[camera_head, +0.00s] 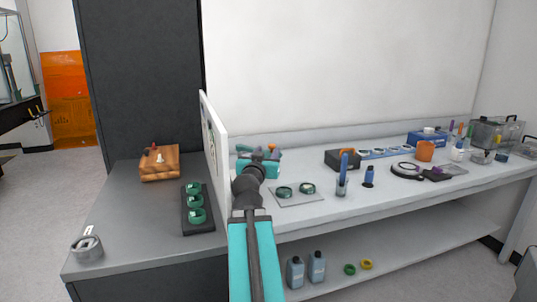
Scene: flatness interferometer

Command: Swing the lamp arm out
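My arm reaches forward from the bottom middle, over the bench. My gripper (259,163) is at its far end, just right of an upright white panel (216,140). My dark wrist hides most of it, and its fingertips cannot be made out. I cannot pick out the lamp arm with certainty; the panel and my arm cover part of the bench there. Teal parts and a small orange piece show around the gripper, and I cannot tell whether it touches anything.
A wooden block (160,163) and a dark rack with green rings (195,210) stand left of the panel. Bottles (296,272) stand below.

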